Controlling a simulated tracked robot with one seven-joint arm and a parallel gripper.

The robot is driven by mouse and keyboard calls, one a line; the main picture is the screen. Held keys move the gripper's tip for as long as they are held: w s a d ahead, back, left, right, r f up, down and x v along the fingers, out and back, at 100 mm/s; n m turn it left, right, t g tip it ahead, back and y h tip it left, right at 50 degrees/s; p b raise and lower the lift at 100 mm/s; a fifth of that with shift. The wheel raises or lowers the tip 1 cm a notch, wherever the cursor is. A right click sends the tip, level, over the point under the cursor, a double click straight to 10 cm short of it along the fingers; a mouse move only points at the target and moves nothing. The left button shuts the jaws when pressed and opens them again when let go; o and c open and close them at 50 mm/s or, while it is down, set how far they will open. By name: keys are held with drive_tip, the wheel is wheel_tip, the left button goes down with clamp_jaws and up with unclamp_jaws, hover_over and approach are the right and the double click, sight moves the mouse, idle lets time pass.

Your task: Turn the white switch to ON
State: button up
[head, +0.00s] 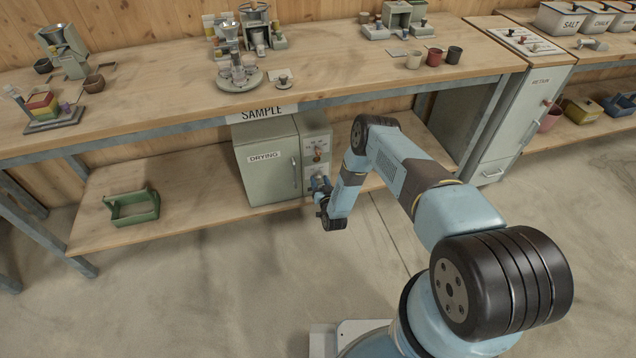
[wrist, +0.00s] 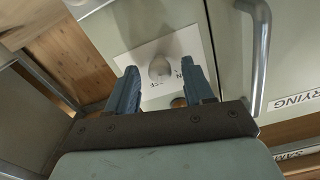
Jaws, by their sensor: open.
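In the wrist view a pale rounded knob (wrist: 160,68) stands on a white plate (wrist: 187,42) with partly covered lettering. I take it for the white switch; which way it is turned I cannot tell. My gripper (wrist: 163,88) is open, with its two blue fingertips on either side, just short of the knob. I see no contact. In the head view my gripper (head: 320,186) is at the right-hand control panel (head: 314,130) of the cabinet marked DRYING (head: 262,178). The gripper hides the panel's lower part there.
The cabinet stands on a low shelf (head: 190,222) under the wooden bench top (head: 330,75). A green open carrier (head: 132,207) sits on the shelf at left.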

clamp_jaws()
drive_tip(key=shift+s+a, duration=0.1)
drive_tip(key=shift+a, duration=0.3)
drive_tip(key=shift+d, duration=0.3)
drive_tip(key=n, duration=0.5)
drive_tip(key=shift+a+n, duration=0.1)
drive_tip(key=shift+n, duration=0.3)
drive_tip(key=n, duration=0.6)
drive_tip(key=shift+s+f, duration=0.1)
drive_tip(key=shift+a, duration=0.1)
